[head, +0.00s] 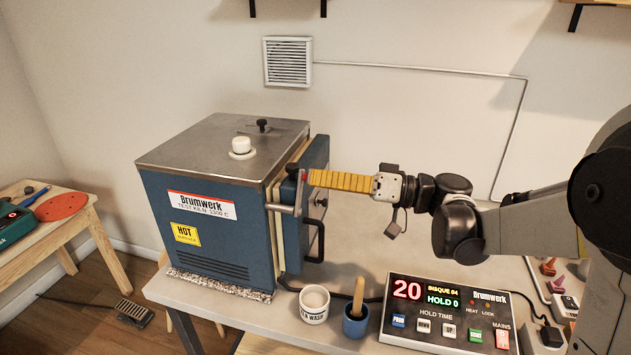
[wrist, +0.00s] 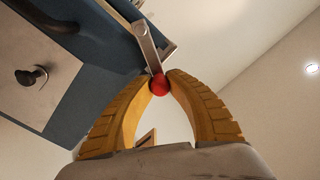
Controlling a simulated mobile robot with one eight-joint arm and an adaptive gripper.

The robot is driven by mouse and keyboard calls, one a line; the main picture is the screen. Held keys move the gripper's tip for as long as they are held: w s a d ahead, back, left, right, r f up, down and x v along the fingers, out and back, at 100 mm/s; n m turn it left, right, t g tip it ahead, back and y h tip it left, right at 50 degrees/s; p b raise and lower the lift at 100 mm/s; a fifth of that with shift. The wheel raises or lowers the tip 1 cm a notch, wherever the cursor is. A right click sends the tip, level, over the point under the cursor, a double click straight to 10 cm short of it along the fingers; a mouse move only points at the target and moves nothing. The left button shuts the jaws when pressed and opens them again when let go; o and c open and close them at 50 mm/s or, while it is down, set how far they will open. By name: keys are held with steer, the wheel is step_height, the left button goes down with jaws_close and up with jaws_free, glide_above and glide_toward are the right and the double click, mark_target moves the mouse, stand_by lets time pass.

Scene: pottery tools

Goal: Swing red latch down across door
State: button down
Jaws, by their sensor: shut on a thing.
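The blue kiln (head: 215,225) stands on the table with its blue door (head: 318,165) on the right side; a pale edge shows between body and door. A grey metal latch arm (head: 299,194) slants upward at the kiln's front right edge. In the wrist view the latch arm (wrist: 148,47) ends in a red knob (wrist: 159,84). My gripper (head: 309,178) reaches in from the right. In the wrist view its yellow fingers (wrist: 159,78) are shut on the red knob from both sides. The fingers partly hide the knob in the head view.
A black door handle (head: 318,241) sits below the gripper. A white cup (head: 314,306), a blue pot with a wooden tool (head: 355,322) and a control box (head: 449,312) stand along the table front. Open air lies below the forearm, above the table.

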mark_target(305, 192)
steer(key=shift+w+d+f+m+t+b, duration=0.2)
steer(key=shift+w+f+m+b, duration=0.6)
steer(key=shift+m, duration=1.45)
steer(key=shift+w+d+f+m+t+b, duration=0.15)
steer(key=shift+w+d+f+m, duration=0.2)
steer(key=shift+f+m, duration=1.45)
steer(key=shift+w+d+f+m+t+b, duration=0.1)
steer(key=shift+w+f+m+b, duration=0.5)
steer(key=shift+m, duration=2.05)
steer(key=c, duration=1.2)
jaws_free()
steer(key=shift+c, duration=0.2)
steer(key=v, duration=1.2)
